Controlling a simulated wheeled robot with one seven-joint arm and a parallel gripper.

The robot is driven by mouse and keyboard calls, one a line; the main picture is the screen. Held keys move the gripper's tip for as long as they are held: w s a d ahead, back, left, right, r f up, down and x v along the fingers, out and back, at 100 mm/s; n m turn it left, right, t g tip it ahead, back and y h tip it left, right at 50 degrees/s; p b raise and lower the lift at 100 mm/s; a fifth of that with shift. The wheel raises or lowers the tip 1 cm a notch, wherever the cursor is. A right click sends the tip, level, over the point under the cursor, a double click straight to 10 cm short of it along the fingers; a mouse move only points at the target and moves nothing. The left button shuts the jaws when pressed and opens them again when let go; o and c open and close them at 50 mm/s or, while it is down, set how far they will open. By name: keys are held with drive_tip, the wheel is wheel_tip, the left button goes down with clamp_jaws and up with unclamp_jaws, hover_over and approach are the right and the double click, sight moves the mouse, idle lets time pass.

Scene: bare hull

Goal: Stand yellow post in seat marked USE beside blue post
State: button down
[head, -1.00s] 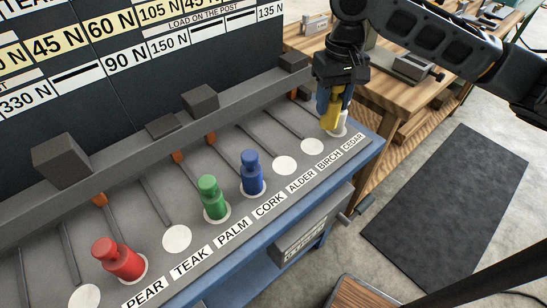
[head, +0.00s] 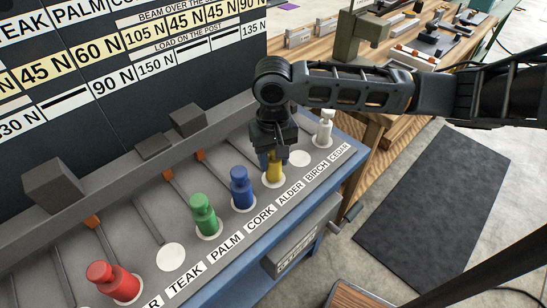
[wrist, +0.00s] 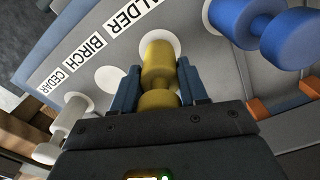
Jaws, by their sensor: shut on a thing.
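The yellow post (head: 274,170) is held upright between the fingers of my gripper (head: 271,156), over the round white seat at the ALDER label. In the wrist view the yellow post (wrist: 158,66) sits between the blue fingers (wrist: 158,86), its foot within the seat's white disc (wrist: 174,45). I cannot tell whether it touches the seat. The blue post (head: 242,188) stands on the neighbouring seat to the left, by CORK; it also shows in the wrist view (wrist: 262,30). No USE mark is legible on the seats.
The green post (head: 204,216) and red post (head: 115,281) stand further left, with an empty seat (head: 171,257) between them. An empty seat (head: 300,158) by BIRCH lies right of the yellow post, then the white post (head: 324,128). A board (head: 120,70) with load figures stands behind.

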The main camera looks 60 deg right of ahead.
drive_tip(key=shift+f, duration=0.35)
drive_tip(key=c, duration=0.6)
unclamp_jaws()
drive_tip(key=shift+f, duration=0.15)
wheel_tip(320, 180, up, 12)
drive_tip(key=shift+r, duration=0.15)
